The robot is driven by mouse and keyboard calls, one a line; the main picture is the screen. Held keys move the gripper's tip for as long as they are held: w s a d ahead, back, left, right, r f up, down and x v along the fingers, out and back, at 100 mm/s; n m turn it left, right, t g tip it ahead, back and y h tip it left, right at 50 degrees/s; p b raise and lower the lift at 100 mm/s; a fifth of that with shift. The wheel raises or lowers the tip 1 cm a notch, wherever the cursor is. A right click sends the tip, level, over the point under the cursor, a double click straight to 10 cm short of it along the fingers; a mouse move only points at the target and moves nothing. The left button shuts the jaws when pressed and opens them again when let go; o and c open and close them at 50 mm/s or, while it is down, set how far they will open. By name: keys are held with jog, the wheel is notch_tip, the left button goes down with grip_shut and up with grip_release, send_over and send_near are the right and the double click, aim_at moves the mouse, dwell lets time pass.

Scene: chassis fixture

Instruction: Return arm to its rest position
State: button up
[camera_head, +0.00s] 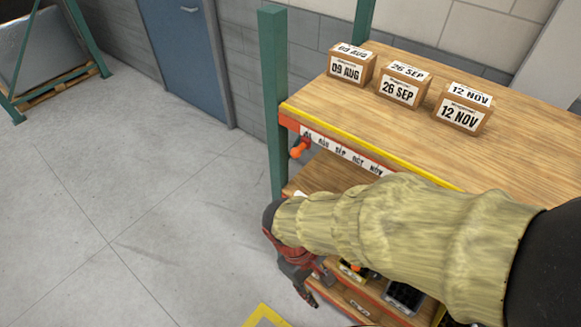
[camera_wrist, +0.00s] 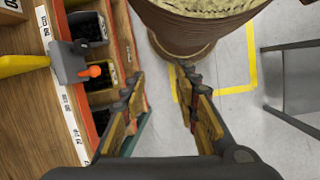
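My arm, in a yellow-green sleeve, reaches across the front of the shelf rack in the head view. My gripper (camera_head: 300,283) hangs at its end, beside the rack's left front, pointing down. In the wrist view my gripper (camera_wrist: 160,85) has its two fingers spread well apart. Only floor and part of my arm show between them, and nothing is held.
The rack's wooden top shelf (camera_head: 400,115) bears cartons marked 09 AUG (camera_head: 350,65), 26 SEP (camera_head: 403,87) and 12 NOV (camera_head: 462,109). A green post (camera_head: 273,100) and an orange-tipped part (camera_head: 299,149) are near my arm. Dark bins (camera_wrist: 88,27) sit lower. Floor at left is clear.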

jog(key=w+d+r+m+t+y+b, duration=0.1)
jog(key=w+d+r+m+t, duration=0.1)
jog(key=d+r, duration=0.4)
jog(key=w+d+r+m+t+y+b, duration=0.1)
jog(key=d+r+m+t, duration=0.4)
jog(key=r, duration=0.7)
jog(key=shift+w+d+r+m+y, duration=0.3)
jog(key=shift+w+d+m+y, duration=0.3)
jog(key=shift+d+m, duration=0.25)
dwell(0.6)
